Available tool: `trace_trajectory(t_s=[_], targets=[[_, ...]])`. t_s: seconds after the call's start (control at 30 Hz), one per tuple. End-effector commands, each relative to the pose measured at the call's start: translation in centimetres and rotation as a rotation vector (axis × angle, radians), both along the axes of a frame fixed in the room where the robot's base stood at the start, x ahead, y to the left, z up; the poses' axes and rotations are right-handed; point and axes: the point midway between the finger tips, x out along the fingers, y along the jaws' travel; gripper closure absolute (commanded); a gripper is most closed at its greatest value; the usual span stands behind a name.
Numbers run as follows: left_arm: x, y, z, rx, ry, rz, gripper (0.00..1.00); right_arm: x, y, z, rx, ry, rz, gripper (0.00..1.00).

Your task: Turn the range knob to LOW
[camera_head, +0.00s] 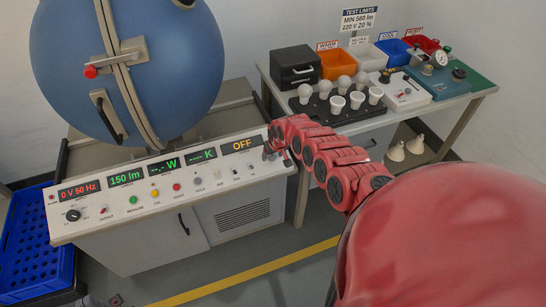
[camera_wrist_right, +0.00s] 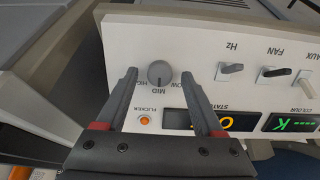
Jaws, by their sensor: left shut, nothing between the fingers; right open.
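The range knob (camera_wrist_right: 160,73) is a round grey knob on the white panel, with LOW, MID and HIGH printed upside down around it in the right wrist view. Its pointer is too small to read surely. My right gripper (camera_wrist_right: 160,76) is open, its fingertips either side of the knob with gaps visible. In the head view, my right gripper (camera_head: 272,148) is at the panel's right end and hides the knob. Only a small dark and red piece of my left gripper (camera_head: 115,300) shows at the bottom left edge; it is shut and empty, away from the panel.
The panel (camera_head: 160,215) carries displays, buttons and switches; the display nearest the knob reads OFF. A blue sphere (camera_head: 125,60) stands behind it. A bench (camera_head: 375,112) with bulbs and bins is at right. A blue crate (camera_head: 25,245) is at left.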

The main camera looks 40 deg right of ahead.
Motion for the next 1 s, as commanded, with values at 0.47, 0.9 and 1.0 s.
trace_trajectory(t_s=[0.47, 0.9, 1.0], targets=[[0.0, 0.0, -0.11, 0.0, 0.0, 0.0, 1.0, 0.06, -0.07, -0.41, -0.002, 0.001, -0.001, 0.47], [-0.01, 0.0, -0.11, 0.0, 0.0, 0.0, 1.0, 0.05, -0.09, -0.4, -0.002, 0.001, -0.001, 1.0], [0.0, 0.0, -0.11, 0.0, 0.0, 0.0, 1.0, 0.05, -0.09, -0.39, -0.004, 0.002, 0.005, 1.0]])
